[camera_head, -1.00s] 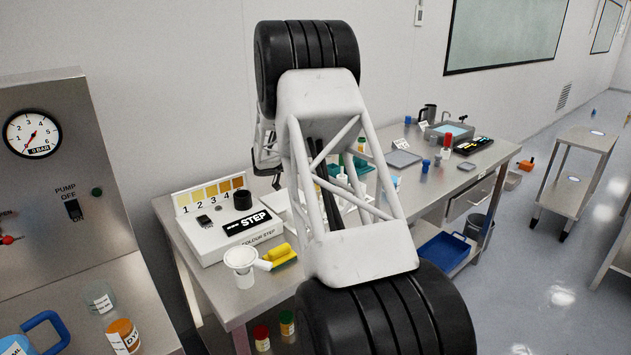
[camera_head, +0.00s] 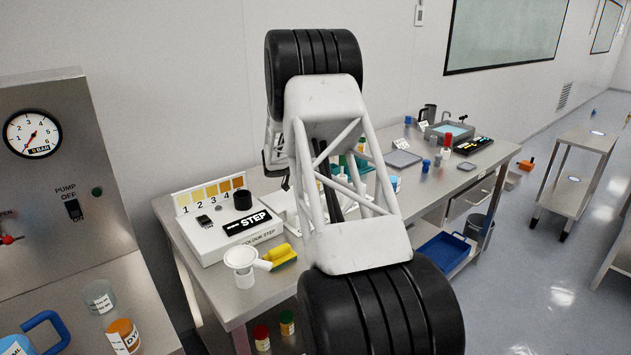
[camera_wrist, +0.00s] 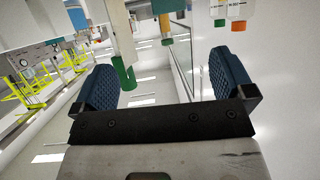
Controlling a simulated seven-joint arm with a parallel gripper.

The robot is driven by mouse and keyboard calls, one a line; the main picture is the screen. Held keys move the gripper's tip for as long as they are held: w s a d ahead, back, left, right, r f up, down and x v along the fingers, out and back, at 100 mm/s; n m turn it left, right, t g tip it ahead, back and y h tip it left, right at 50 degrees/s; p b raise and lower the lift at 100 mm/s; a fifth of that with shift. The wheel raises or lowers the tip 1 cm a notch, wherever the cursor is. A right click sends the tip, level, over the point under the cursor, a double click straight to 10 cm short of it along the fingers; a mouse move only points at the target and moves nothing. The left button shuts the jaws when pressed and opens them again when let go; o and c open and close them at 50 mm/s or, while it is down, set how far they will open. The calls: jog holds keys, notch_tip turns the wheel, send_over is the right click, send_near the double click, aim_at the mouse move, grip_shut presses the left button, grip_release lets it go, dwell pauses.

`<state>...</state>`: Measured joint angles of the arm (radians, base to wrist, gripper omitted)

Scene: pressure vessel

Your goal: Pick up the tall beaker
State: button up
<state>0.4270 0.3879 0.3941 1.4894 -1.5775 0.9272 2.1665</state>
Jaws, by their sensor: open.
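I cannot pick out a tall beaker with certainty. In the head view a clear labelled glass vessel (camera_head: 101,297) stands on the lower left surface, but I cannot tell whether it is the tall beaker. In the wrist view my gripper (camera_wrist: 165,85) is open, its two blue ridged pads wide apart and nothing held. A green-ended tube-like piece (camera_wrist: 123,75) shows beyond the pads, nearer the left one; its distance is unclear. In the head view my arm covers the middle of the bench and hides the gripper.
The steel bench (camera_head: 240,303) holds a colour-step box (camera_head: 222,232), a white funnel (camera_head: 240,260), a yellow sponge (camera_head: 281,258) and a grey tray (camera_head: 403,158). An orange-capped jar (camera_head: 123,335) stands at lower left, below the gauge panel (camera_head: 55,160).

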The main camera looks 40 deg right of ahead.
jog(key=shift+x, duration=1.35)
jog(key=shift+c, duration=0.2)
jog(key=c, duration=1.2)
jog(key=shift+o, duration=0.2)
jog(key=shift+r, duration=0.2)
notch_tip(320, 180, up, 10)
jog(key=shift+f, duration=0.15)
